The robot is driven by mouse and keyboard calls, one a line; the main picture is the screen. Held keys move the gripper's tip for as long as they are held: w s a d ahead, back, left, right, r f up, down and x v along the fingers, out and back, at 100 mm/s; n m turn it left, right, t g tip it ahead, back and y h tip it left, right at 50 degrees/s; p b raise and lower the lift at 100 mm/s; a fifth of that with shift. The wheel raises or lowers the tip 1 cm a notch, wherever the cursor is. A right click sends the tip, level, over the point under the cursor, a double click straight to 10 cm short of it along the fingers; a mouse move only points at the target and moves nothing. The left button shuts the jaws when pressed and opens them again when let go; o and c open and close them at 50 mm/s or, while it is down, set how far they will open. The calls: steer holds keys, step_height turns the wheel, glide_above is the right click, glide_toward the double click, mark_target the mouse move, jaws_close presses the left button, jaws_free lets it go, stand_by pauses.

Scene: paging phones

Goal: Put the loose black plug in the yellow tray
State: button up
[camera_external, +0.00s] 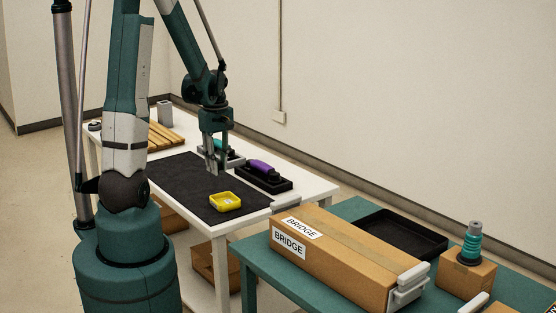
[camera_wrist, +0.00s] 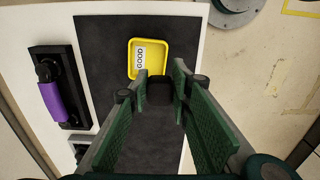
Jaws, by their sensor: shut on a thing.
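My gripper (camera_external: 216,171) is low over the black mat, a little behind the yellow tray (camera_external: 226,208). In the wrist view my gripper (camera_wrist: 162,82) is shut on the black plug (camera_wrist: 160,92), a small dark block between the fingertips. The fingers partly hide the plug, and in the external view I cannot make it out. The yellow tray (camera_wrist: 158,57) lies just beyond the fingertips in the wrist view, with a white label reading GOOD. No thing other than the label shows in it.
The black mat (camera_external: 165,180) lies on a white table. A purple handset (camera_external: 262,170) sits in a black cradle to the right, with a teal handset (camera_external: 220,146) behind my gripper. A wooden rack (camera_external: 165,136) stands farther back. A BRIDGE box (camera_external: 330,250) stands on the teal table in front.

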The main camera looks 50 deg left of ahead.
steer(key=shift+f, duration=2.55)
steer(key=shift+f+b, duration=0.45)
steer(key=shift+f, duration=1.65)
steer(key=shift+f+b, duration=0.6)
steer(key=shift+b, duration=0.05)
steer(key=o, duration=0.9)
steer(key=shift+r, duration=0.15)
steer(key=shift+r+p, duration=0.55)
steer(key=shift+p, duration=0.15)
steer(key=shift+r+p, duration=0.55)
steer(key=shift+r, duration=5.4)
